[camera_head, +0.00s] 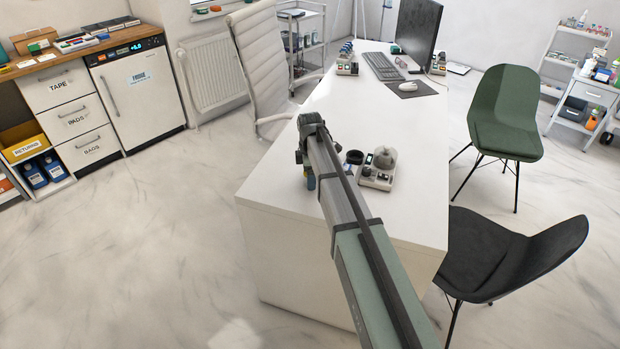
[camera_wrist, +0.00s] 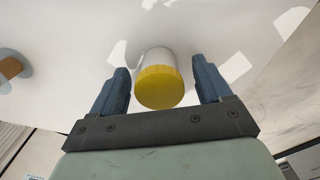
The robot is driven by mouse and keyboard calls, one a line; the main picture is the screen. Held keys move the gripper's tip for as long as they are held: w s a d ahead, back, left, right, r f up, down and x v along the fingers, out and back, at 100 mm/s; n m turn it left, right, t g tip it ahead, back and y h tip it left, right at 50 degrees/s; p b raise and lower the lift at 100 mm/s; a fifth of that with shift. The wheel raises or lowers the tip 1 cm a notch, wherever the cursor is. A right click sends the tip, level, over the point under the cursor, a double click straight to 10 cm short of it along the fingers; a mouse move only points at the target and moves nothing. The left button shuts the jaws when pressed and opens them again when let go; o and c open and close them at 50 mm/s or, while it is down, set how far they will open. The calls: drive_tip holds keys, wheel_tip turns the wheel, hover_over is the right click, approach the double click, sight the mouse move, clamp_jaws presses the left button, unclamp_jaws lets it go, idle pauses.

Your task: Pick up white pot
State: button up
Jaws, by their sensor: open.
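The white pot (camera_wrist: 158,56) has a yellow ribbed lid (camera_wrist: 158,87) that faces my wrist camera. It shows between the two blue fingers of my gripper (camera_wrist: 159,66) in the wrist view, with a gap on each side. The fingers are open and hold nothing. In the head view my gripper (camera_head: 310,181) is over the near part of the white desk (camera_head: 270,170). There the pot is not visible, seemingly behind my arm.
A small device tray with a dome (camera_head: 380,168) stands on the desk just right of my gripper. A monitor (camera_head: 416,30), keyboard (camera_head: 382,66) and mouse (camera_head: 408,86) are farther back. A white chair (camera_head: 262,60) stands left, green (camera_head: 505,115) and black (camera_head: 510,255) chairs right.

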drive_tip(key=shift+c, duration=0.3)
drive_tip(key=c, duration=1.1)
drive_tip(key=shift+o, duration=0.2)
drive_tip(key=shift+r, duration=0.1)
wheel_tip(320, 180, up, 9)
drive_tip(key=shift+f, duration=0.2)
drive_tip(key=shift+d+r, duration=0.1)
drive_tip(key=shift+r, duration=0.25)
drive_tip(key=shift+m, duration=0.9)
drive_tip(key=w+d, duration=0.1)
drive_tip(key=d, duration=0.3)
drive_tip(key=w+d, duration=0.2)
drive_tip(key=d, duration=0.2)
drive_tip(key=w+d, duration=0.1)
drive_tip(key=d, duration=0.4)
drive_tip(key=shift+w+f, duration=0.15)
drive_tip(key=shift+w, duration=0.1)
drive_tip(key=w+d, duration=0.1)
drive_tip(key=d, duration=0.1)
drive_tip(key=w+d, duration=0.1)
drive_tip(key=w, duration=0.1)
drive_tip(key=shift+d+f, duration=0.15)
drive_tip(key=shift+d, duration=0.2)
drive_tip(key=shift+w+d+n, duration=0.15)
drive_tip(key=shift+w+n, duration=0.85)
drive_tip(key=shift+w, duration=0.5)
